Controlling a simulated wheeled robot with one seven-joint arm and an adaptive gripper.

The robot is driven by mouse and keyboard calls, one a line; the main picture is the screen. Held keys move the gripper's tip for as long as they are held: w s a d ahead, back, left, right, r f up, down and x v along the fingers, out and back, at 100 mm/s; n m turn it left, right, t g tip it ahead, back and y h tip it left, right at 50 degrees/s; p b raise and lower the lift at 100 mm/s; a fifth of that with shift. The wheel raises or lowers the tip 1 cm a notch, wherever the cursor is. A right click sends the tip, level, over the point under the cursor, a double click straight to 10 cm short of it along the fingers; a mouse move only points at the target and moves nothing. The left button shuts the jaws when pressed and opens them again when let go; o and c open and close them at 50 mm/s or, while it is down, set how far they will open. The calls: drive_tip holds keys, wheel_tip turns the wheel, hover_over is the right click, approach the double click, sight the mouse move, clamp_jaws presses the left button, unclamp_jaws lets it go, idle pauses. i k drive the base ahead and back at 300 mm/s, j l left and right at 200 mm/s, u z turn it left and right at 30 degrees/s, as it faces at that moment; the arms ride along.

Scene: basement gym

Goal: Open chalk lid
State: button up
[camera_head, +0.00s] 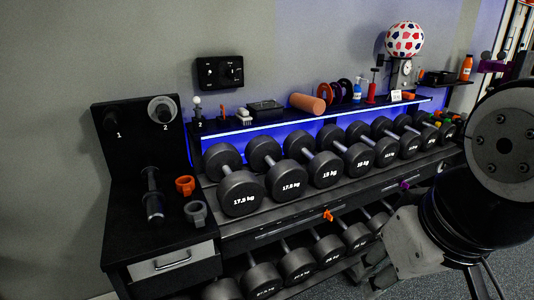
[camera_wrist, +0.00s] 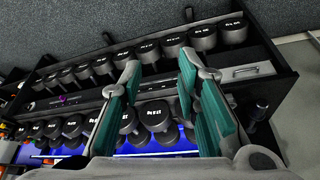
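I cannot pick out the chalk lid with certainty. A dark flat-topped box (camera_head: 265,110) sits on the narrow upper shelf (camera_head: 215,129) above the dumbbells, and a small white-topped item (camera_head: 244,115) stands left of it. I cannot tell which, if either, is the chalk container. My gripper (camera_wrist: 158,62) shows in the wrist view with its two teal-padded fingers spread apart and nothing between them. It is over the dumbbell rack, apart from the shelf items. In the head view my arm fills the right side and hides part of the rack.
Several black dumbbells (camera_head: 239,193) fill the rack below the shelf. An orange foam roller (camera_head: 307,103) and a patterned ball (camera_head: 404,39) sit further right. At left is a black stand with a drawer handle (camera_head: 172,262), an orange clip (camera_head: 185,185) and a grey clip (camera_head: 195,213).

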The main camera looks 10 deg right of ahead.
sight(270, 105)
drive_tip(key=i+l+u, duration=0.2)
drive_tip(key=i+l, duration=0.3)
drive_tip(key=i+l+u, duration=0.2)
drive_tip(key=i+l, duration=0.45)
drive_tip(key=i+l+u, duration=0.2)
drive_tip(key=i+l, duration=0.35)
drive_tip(key=l, duration=0.15)
